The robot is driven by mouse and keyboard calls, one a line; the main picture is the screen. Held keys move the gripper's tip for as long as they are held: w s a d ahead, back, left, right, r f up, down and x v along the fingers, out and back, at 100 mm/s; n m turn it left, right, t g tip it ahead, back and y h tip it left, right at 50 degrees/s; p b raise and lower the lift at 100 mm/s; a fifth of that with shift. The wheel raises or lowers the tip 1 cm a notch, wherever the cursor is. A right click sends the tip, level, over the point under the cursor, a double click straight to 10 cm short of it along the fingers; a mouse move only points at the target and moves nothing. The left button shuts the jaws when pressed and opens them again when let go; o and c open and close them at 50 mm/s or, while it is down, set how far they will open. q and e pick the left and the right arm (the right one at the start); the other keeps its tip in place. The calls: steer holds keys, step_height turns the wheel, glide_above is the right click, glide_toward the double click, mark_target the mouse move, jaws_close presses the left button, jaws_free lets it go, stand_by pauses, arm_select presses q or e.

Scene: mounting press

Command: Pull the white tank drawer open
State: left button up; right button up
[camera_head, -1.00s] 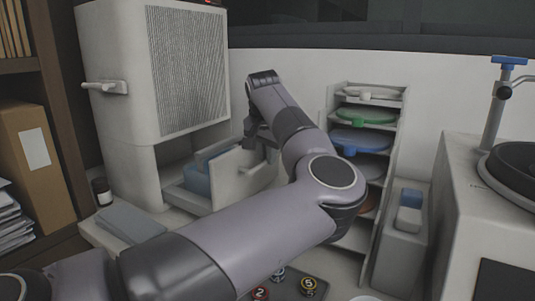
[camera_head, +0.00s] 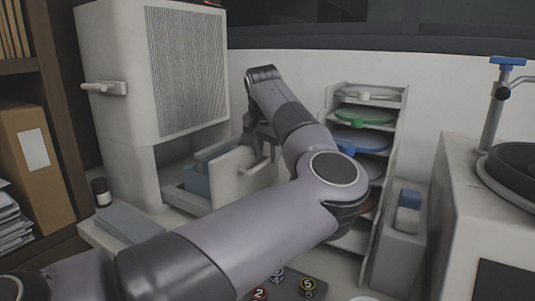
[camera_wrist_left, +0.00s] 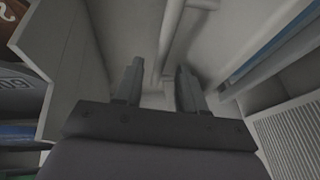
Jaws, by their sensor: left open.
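The white tank drawer (camera_head: 238,176) stands pulled out from the lower bay of the tall white machine (camera_head: 120,50). A blue block-like tank (camera_head: 196,178) shows inside it. My left gripper (camera_head: 262,142) is at the drawer's front panel, partly hidden by my own wrist. In the left wrist view the two fingers (camera_wrist_left: 158,88) are apart, with a pale bar-like edge between and beyond them. I cannot tell whether a finger touches the drawer. My right gripper is not in view.
A rack of coloured discs (camera_head: 362,140) stands close to the right of my left wrist. A grey bin with a blue-topped item (camera_head: 408,212) is beside it. Numbered discs (camera_head: 307,286) lie in front.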

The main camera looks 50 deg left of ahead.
arm_select(q)
steer(key=v, duration=0.6)
steer(key=shift+s, duration=0.1)
